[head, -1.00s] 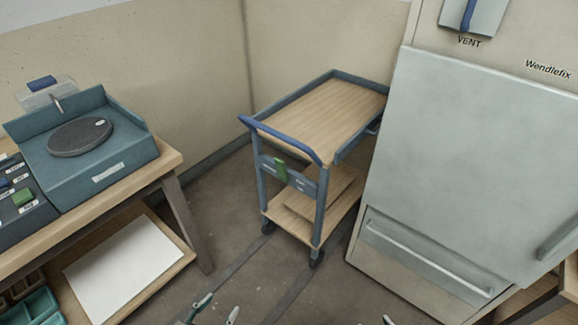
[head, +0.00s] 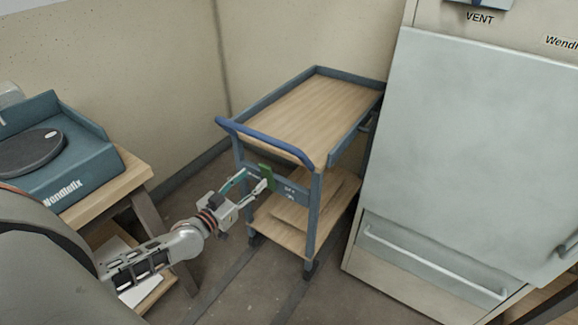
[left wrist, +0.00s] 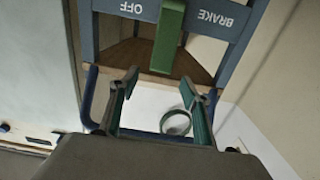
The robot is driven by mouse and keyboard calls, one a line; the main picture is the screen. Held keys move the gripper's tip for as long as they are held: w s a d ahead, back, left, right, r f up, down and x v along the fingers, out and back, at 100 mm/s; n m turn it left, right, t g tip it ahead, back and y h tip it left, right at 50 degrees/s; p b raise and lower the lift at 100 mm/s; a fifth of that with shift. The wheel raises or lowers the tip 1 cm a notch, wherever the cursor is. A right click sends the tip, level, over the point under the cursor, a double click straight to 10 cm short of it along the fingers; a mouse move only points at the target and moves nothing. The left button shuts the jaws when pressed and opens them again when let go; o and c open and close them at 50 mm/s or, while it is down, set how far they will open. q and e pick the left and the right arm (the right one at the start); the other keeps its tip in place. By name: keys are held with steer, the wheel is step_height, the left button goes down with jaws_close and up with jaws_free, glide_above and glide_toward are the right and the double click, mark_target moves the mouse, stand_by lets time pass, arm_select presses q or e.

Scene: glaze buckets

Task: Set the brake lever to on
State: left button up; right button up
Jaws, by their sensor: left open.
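The brake lever (head: 266,172) is a short green bar on the grey-blue end panel of the trolley (head: 313,200), below the blue handle. In the left wrist view the lever (left wrist: 168,38) hangs across the panel between the upside-down words OFF and BRAKE. The ON mark cannot be made out. My left gripper (head: 256,178) is open, with its fingertips close to the lever in the head view. My right gripper is out of view.
The blue handle (head: 262,143) runs above the panel. A large pale cabinet (head: 480,150) stands close on the trolley's right, and walls stand behind it. A wooden bench (head: 128,178) with a blue-green wheel unit (head: 85,170) is at left. The floor before the trolley is clear.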

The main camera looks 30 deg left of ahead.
mark_target(263, 168)
arm_select(q)
steer(key=shift+w+r, duration=0.1)
steer(key=shift+w, duration=0.55)
steer(key=w, duration=0.2)
steer(key=w+b, duration=0.1)
steer(key=w, duration=0.2)
steer(key=shift+w+d, duration=0.2)
steer(key=shift+w, duration=0.05)
steer(key=shift+w+b, duration=0.3)
steer(key=shift+w, duration=0.3)
jaws_close()
